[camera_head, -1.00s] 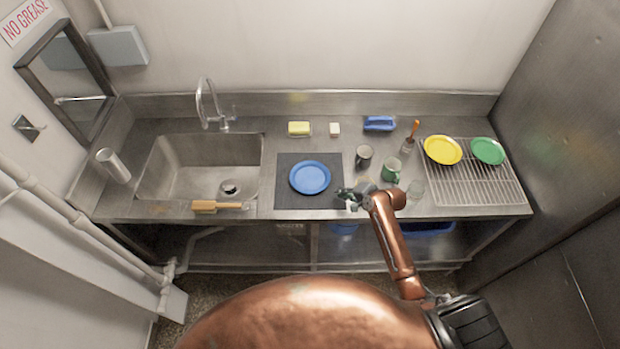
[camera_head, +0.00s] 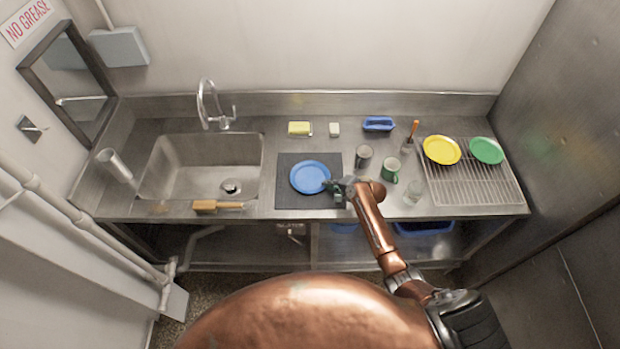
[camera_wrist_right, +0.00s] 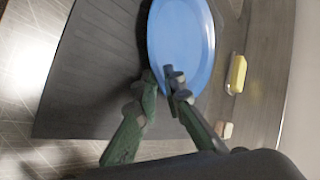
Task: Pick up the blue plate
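The blue plate (camera_head: 308,176) lies on the dark mat (camera_head: 290,201) between the sink and the cups. My right gripper (camera_head: 334,187) is at the plate's lower right rim in the head view. Whether either finger touches the plate cannot be told. My left gripper is not in view.
A grey cup (camera_head: 363,157), a green mug (camera_head: 390,170) and a clear glass (camera_head: 414,190) stand right of the mat. A rack (camera_head: 470,187) holds a yellow plate (camera_head: 441,150) and a green plate (camera_head: 486,151). A wooden-handled brush (camera_head: 212,205) lies by the sink (camera_head: 205,177).

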